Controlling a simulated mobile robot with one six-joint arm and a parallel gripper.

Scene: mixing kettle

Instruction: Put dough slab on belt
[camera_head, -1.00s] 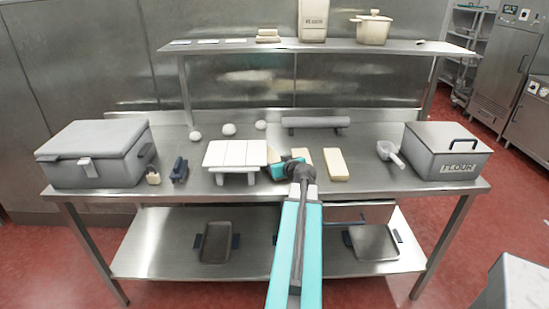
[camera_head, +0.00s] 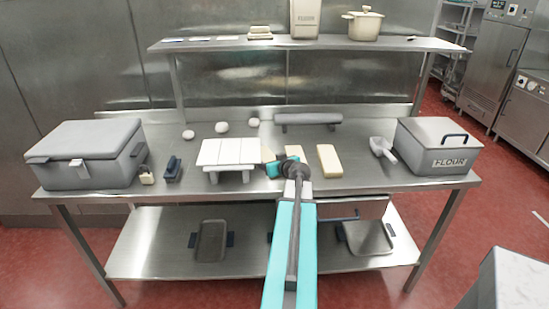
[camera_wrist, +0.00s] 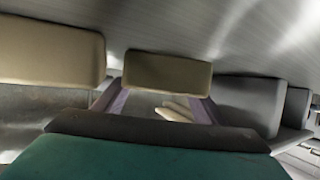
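A small white slatted stand on legs (camera_head: 230,152), which looks like the belt, is on the steel table left of centre. Several pale tan dough slabs lie to its right: one is mostly hidden by my gripper, one is in the middle (camera_head: 294,153) and one is at the right (camera_head: 329,158). My gripper (camera_head: 274,168) is low over the table, just right of the stand. In the wrist view its purple fingers (camera_wrist: 163,95) are apart. One slab (camera_wrist: 168,70) lies across their tips, and another slab (camera_wrist: 50,50) is at the left. No firm grasp shows.
A grey lidded box (camera_head: 88,155) is at the table's left and a flour bin (camera_head: 440,147) at its right, with a scoop (camera_head: 382,148) beside it. A grey roller (camera_head: 308,119) and white dough balls (camera_head: 222,127) lie behind.

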